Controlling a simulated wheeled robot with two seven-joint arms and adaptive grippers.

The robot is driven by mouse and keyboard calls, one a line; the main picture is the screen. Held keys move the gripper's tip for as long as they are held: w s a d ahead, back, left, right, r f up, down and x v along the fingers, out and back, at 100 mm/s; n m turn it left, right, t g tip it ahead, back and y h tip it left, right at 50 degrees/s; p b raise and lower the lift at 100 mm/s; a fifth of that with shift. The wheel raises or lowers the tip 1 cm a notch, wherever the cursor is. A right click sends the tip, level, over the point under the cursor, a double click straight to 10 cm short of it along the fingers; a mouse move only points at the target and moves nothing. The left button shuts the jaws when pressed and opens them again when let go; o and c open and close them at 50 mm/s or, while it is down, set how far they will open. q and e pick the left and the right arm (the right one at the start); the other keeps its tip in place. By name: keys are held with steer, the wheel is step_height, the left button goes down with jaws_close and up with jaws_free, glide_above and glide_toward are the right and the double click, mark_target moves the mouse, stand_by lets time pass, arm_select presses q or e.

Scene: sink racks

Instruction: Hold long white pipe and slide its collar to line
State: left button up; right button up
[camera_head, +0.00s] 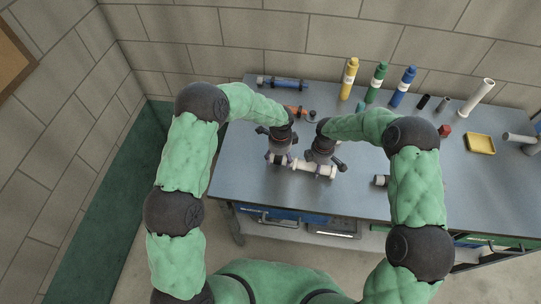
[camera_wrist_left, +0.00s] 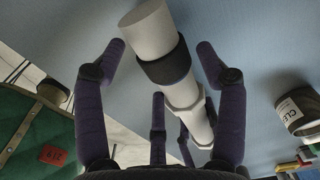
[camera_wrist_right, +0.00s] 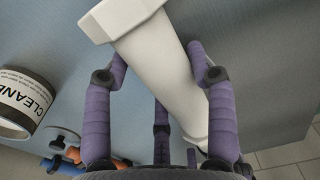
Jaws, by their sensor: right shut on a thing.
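The long white pipe (camera_head: 301,166) is held level above the front part of the table, crossing below both grippers. In the left wrist view, its blunt white end (camera_wrist_left: 144,30) and a dark collar (camera_wrist_left: 165,66) around it show, with a thicker white ring (camera_wrist_left: 184,98) further along. My left gripper (camera_head: 281,160) is over the collar end; its fingers are spread with a clear gap on the left. My right gripper (camera_head: 322,169) is shut on the white pipe, which shows between its fingers in the right wrist view (camera_wrist_right: 165,65).
Yellow (camera_head: 349,78), green (camera_head: 376,82) and blue (camera_head: 403,86) bottles stand at the back. A blue pipe piece (camera_head: 283,83) lies back left. A white tube (camera_head: 477,98) and yellow tray (camera_head: 480,143) are at the right. A cleaner container (camera_wrist_right: 26,100) is near the right gripper.

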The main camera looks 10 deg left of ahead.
mark_target(279, 158)
arm_select(q)
steer(key=shift+w+r, duration=0.15)
steer(key=shift+r, duration=0.35)
steer(key=shift+w+r, duration=0.15)
steer(key=shift+r, duration=0.35)
arm_select(e)
steer(key=shift+s+f, duration=0.25)
steer(key=shift+s, duration=0.05)
steer(key=shift+c, duration=0.2)
arm_select(q)
steer(key=shift+s+r, duration=0.25)
steer(key=shift+r, duration=0.7)
arm_select(e)
steer(key=shift+w+r, duration=0.2)
steer(key=shift+w, duration=0.05)
steer(key=o, duration=1.1)
steer(key=shift+o, duration=0.2)
steer(key=shift+w+r, duration=0.1)
steer(key=shift+r, duration=0.05)
step_height(279, 158, up, 12)
